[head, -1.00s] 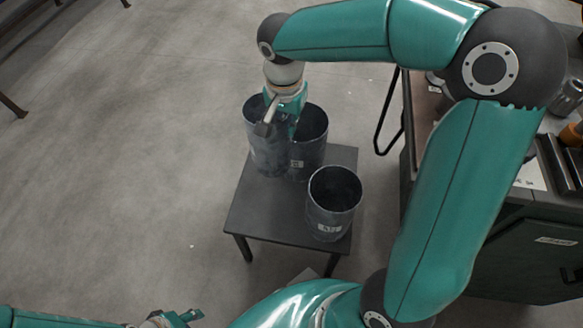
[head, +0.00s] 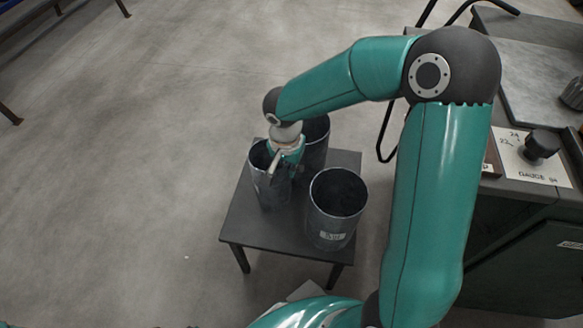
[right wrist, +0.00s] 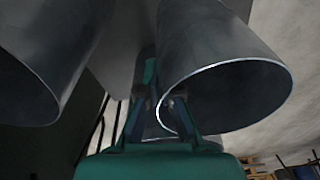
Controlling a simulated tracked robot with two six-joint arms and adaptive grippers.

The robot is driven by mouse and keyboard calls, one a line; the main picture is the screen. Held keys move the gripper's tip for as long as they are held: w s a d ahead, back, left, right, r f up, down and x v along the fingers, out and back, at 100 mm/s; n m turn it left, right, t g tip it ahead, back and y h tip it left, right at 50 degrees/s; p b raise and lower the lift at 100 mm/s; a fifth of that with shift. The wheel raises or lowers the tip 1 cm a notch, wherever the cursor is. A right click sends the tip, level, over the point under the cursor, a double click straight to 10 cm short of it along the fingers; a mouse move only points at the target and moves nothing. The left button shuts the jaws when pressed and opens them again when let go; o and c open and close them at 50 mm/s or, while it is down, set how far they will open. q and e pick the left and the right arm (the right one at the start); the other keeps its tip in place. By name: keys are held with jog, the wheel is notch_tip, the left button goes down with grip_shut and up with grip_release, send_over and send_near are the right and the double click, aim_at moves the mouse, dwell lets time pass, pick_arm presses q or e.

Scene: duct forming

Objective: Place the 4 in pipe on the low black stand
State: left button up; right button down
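My right gripper (head: 280,165) is at the rim of a narrow dark metal pipe, which I take as the 4 in pipe (head: 268,190). In the right wrist view the fingers (right wrist: 160,115) straddle that pipe's wall (right wrist: 225,85) and appear shut on it. The pipe is upright over the left part of the low black stand (head: 265,232). I cannot tell whether its bottom touches the stand. My left gripper is out of view.
A wider labelled pipe (head: 332,222) stands at the stand's front right. Another pipe (head: 316,150) stands behind, partly hidden by my right gripper. A dark workbench (head: 525,245) is at the right. The floor left of the stand is clear.

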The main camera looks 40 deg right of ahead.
jog(key=c, duration=1.3)
grip_release()
jog(key=r+p, duration=0.1)
jog(key=r, duration=0.3)
jog(key=r+p, duration=0.1)
jog(key=r, duration=0.3)
jog(key=a+r+p, duration=0.1)
jog(key=r+p, duration=0.1)
jog(key=r, duration=0.2)
jog(key=shift+s+a, duration=0.1)
jog(key=shift+s, duration=0.3)
